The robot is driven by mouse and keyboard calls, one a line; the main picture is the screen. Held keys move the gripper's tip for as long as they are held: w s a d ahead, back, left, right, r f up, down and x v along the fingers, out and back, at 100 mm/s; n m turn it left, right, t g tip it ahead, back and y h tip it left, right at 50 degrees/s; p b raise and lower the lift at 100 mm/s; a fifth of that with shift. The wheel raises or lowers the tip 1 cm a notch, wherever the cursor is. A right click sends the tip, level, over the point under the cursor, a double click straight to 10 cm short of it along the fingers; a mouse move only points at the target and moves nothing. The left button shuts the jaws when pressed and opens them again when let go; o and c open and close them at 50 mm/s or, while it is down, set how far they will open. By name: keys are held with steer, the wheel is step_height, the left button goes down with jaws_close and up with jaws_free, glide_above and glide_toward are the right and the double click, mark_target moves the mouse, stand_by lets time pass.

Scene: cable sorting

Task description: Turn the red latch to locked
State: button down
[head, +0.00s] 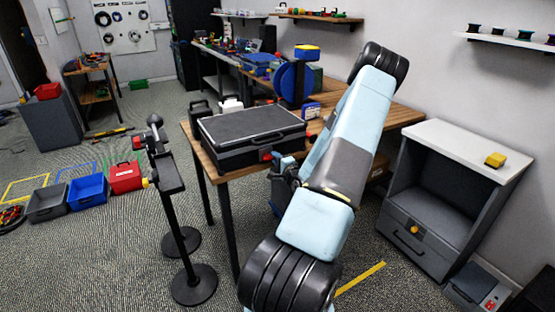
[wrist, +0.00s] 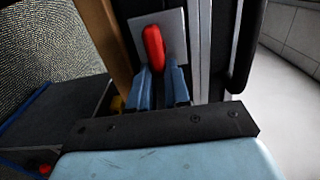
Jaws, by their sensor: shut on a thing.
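The red latch (wrist: 153,48) is a rounded red handle on a light grey plate (wrist: 174,28) in the wrist view. It runs nearly along the line of my fingers, with its top tilted slightly left. My gripper (wrist: 160,78) has its two blue fingers at the latch's lower end, one on each side, shut on it. In the head view the latch shows as a small red spot (head: 266,155) on the front of the black case (head: 250,133). My gripper (head: 280,164) is at that front side, largely hidden by my arm.
The case lies closed on a wooden table (head: 405,117). Two black posts (head: 190,260) stand left of the table. A grey cabinet (head: 420,225) with a yellow object (head: 495,159) on top stands at right. Open floor lies left, with bins (head: 88,190) on it.

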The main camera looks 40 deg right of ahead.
steer(key=shift+s+d+f, duration=0.1)
steer(key=shift+s+f, duration=0.1)
steer(key=shift+f, duration=0.1)
steer(key=c, duration=1.3)
jaws_free()
steer(key=shift+o, duration=1.1)
steer(key=shift+w+r, duration=0.1)
steer(key=v, duration=1.3)
steer(key=shift+s, duration=0.4)
steer(key=shift+w, duration=0.1)
